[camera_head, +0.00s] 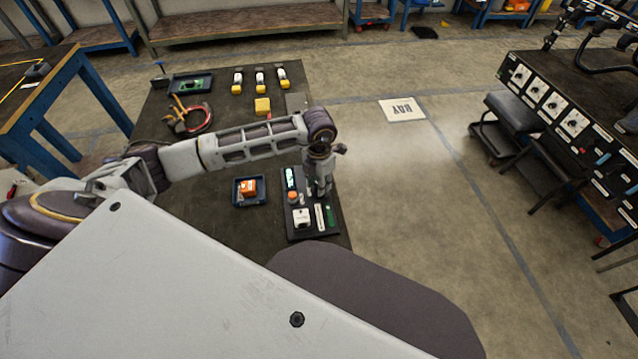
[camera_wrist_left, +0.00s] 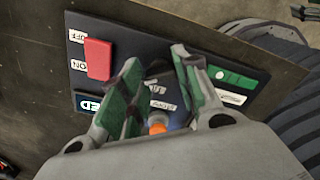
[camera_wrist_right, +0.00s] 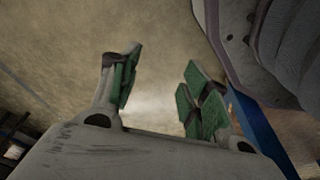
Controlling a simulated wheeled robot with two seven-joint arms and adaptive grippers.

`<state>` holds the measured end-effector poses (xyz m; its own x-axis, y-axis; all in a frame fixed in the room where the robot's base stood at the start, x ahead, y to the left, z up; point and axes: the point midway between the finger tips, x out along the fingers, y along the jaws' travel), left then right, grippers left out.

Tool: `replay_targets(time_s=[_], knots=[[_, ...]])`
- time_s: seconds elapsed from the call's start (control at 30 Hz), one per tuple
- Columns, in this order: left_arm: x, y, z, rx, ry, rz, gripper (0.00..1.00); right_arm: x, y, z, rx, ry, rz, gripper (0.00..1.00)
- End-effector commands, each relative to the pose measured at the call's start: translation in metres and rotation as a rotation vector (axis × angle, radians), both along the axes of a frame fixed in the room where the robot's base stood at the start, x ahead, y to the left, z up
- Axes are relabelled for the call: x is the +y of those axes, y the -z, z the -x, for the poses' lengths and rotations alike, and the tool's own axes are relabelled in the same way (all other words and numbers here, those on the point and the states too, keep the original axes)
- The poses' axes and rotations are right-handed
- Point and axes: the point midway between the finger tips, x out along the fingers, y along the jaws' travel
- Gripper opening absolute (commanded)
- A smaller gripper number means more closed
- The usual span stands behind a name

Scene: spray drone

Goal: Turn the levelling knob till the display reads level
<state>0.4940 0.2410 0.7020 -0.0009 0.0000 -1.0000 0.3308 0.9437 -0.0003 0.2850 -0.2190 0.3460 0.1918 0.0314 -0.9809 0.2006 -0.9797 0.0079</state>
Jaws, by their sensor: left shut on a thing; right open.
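A dark control panel (camera_head: 300,232) lies at the right edge of the dark table. My left gripper (camera_head: 322,186) points down over the panel and is shut on the levelling knob, which the fingers mostly hide. In the left wrist view, its fingers (camera_wrist_left: 155,78) stand over the panel (camera_wrist_left: 120,28) between a red ON/OFF switch (camera_wrist_left: 98,58) and a green strip (camera_wrist_left: 232,78). An orange button (camera_head: 292,195) is beside the gripper. My right gripper (camera_wrist_right: 158,92) is open and empty over bare floor.
A blue tray (camera_head: 237,203) with an orange block (camera_head: 248,187) sits left of the panel. Yellow-white bottles (camera_head: 260,80), a yellow block (camera_head: 262,105) and red-black pliers-like tools (camera_head: 190,118) lie farther back.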

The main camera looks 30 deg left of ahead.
Motion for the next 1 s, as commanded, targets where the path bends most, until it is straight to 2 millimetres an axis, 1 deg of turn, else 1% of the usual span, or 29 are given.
replay_targets(time_s=[0.23,0.6,0.63,0.77,1.0], knots=[[0.0004,0.0000,-0.0003,-0.001,0.057,-0.001,0.08,0.0031,-0.0065,-0.0023,0.004,-0.002,-0.003,0.46],[0.0003,-0.0002,-0.0002,-0.001,0.061,-0.001,0.08,0.0040,-0.0076,-0.0028,0.004,-0.002,-0.004,0.46],[0.0003,-0.0002,-0.0002,-0.001,0.061,-0.001,0.36,0.0041,-0.0076,-0.0028,0.004,-0.002,-0.004,0.46],[0.0003,-0.0002,-0.0002,-0.001,0.061,0.000,0.53,0.0041,-0.0076,-0.0029,0.004,-0.002,-0.004,0.46],[0.0002,-0.0001,-0.0002,0.000,0.060,0.000,0.54,0.0040,-0.0073,-0.0027,0.004,-0.002,-0.004,0.46]])
